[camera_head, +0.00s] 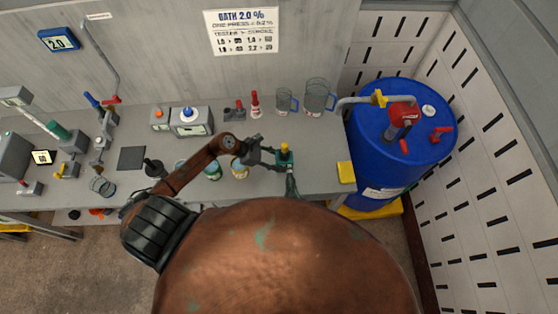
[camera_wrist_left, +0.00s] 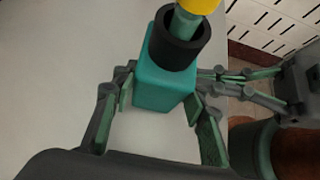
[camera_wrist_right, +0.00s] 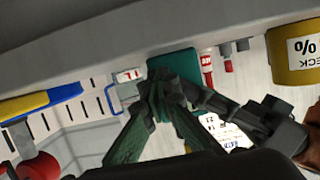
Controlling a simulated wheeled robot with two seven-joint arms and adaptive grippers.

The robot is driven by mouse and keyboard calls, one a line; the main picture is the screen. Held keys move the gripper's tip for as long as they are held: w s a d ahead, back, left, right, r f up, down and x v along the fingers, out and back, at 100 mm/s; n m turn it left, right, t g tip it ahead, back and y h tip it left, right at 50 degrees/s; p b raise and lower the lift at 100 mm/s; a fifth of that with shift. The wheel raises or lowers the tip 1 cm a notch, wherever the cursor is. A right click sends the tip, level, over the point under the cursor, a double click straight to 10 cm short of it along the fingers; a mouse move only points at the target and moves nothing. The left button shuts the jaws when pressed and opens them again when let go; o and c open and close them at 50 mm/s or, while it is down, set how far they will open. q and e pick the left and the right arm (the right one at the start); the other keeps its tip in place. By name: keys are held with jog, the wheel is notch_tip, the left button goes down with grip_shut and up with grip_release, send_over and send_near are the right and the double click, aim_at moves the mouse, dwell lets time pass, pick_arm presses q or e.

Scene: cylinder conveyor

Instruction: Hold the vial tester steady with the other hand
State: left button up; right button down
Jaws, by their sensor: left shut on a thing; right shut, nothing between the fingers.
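The vial tester is a teal block (camera_head: 285,160) near the front edge of the bench. In the left wrist view the teal block (camera_wrist_left: 166,82) has a black collar (camera_wrist_left: 180,42) with a yellow-capped vial (camera_wrist_left: 198,6) standing in it. My left gripper (camera_head: 275,157) reaches it from the left and is shut on its sides. My right gripper (camera_head: 291,180) is at its front side, shut with nothing between the fingers. In the right wrist view its closed fingertips (camera_wrist_right: 164,90) overlap the teal block (camera_wrist_right: 176,64); I cannot tell whether they touch it.
A yellow block (camera_head: 346,172) sits at the bench's right end, beside a blue drum (camera_head: 378,150).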

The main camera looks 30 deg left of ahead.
aim_at(291, 195)
jog(key=shift+s+d, duration=0.45)
jog(key=shift+s, duration=0.3)
jog(key=shift+s+d, duration=0.5)
jog(key=shift+s, duration=0.3)
jog(key=shift+s+d, duration=0.45)
jog(key=shift+s, duration=0.3)
pick_arm(q)
jog(key=o, duration=1.1)
jog(key=v, duration=1.2)
jog(key=shift+s+a, duration=0.1)
